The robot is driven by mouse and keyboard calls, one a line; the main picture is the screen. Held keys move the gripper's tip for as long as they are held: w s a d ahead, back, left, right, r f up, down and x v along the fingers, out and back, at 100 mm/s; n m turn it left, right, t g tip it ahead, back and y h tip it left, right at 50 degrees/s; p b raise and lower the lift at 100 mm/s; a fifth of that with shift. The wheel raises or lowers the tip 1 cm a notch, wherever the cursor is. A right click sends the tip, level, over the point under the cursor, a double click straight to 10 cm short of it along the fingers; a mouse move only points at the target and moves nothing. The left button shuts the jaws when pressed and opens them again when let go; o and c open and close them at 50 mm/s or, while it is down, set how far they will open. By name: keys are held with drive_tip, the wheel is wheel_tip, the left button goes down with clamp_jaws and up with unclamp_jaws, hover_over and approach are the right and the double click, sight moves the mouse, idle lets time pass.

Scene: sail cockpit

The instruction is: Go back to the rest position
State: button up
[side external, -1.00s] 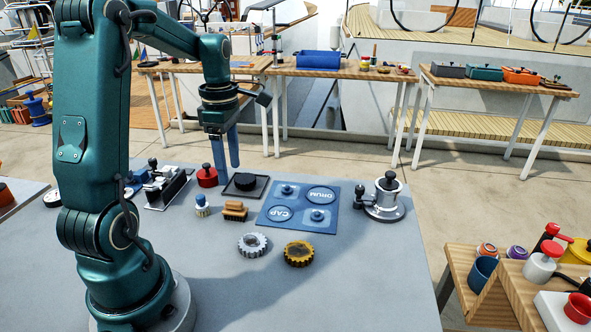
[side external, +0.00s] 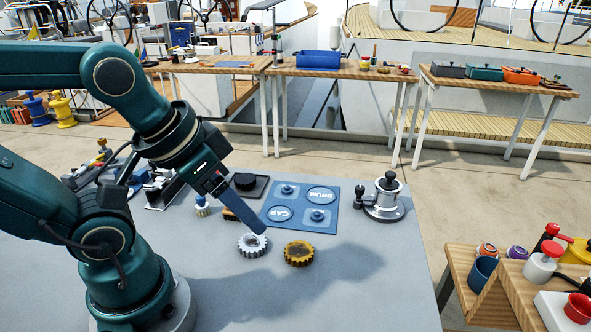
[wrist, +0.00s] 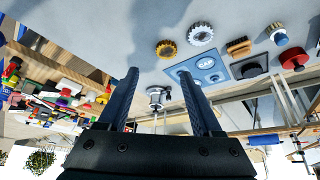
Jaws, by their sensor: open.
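My gripper (side external: 250,218) hangs over the grey table (side external: 330,285), tilted down and to the right in the side view. In the wrist view my gripper (wrist: 160,95) shows two dark blue fingers spread apart with nothing between them. In the side view the fingertips overlap the area just above a silver gear (side external: 252,244); I cannot tell the height between them. A yellow-brown gear (side external: 299,253) lies to the right of it. Both gears also show at the top of the wrist view.
A blue mat (side external: 300,205) marked DRUM and CAP lies behind the gears. A silver winch (side external: 384,200) stands to its right. A black tray (side external: 247,187) and small brush (side external: 202,206) lie behind my gripper. The table's front right is clear.

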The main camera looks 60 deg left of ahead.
drive_tip(key=shift+s+d+m, duration=0.1)
drive_tip(key=shift+d+m, duration=0.05)
drive_tip(key=shift+m, duration=0.15)
